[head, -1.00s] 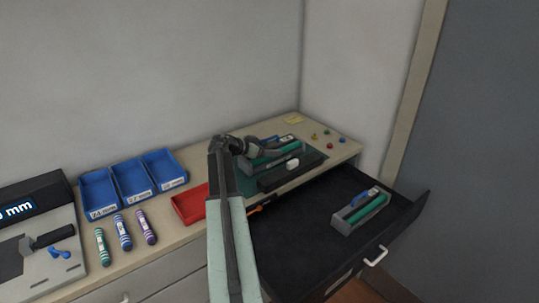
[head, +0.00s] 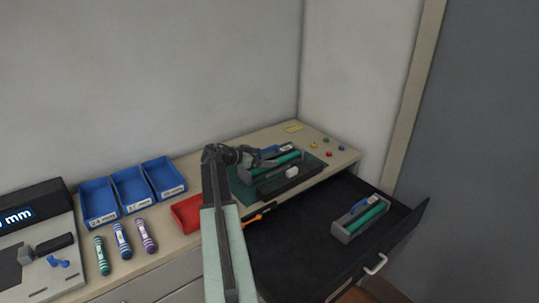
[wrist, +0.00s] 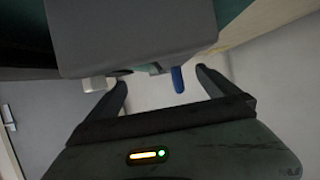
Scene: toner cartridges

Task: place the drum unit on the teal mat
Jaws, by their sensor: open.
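A drum unit, a grey tray with a green roller (head: 287,160) and a blue lever, lies at the teal mat (head: 238,190), at the right of the counter. My gripper (head: 256,157) is at its left end and partly hides it. In the wrist view my gripper (wrist: 163,77) is open, with a finger to each side below a large grey block (wrist: 135,40), which looks like the unit's end. I cannot tell if they touch. A similar green-roller unit (head: 359,217) lies in the open drawer (head: 300,245).
A black cartridge with a white knob (head: 291,172) lies just in front of the unit on the mat. A red tray (head: 186,213) and blue bins (head: 130,189) stand left. Small coloured pieces (head: 327,150) and a yellow note (head: 293,127) lie at the back right. An orange-tipped tool (head: 257,217) is near the drawer.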

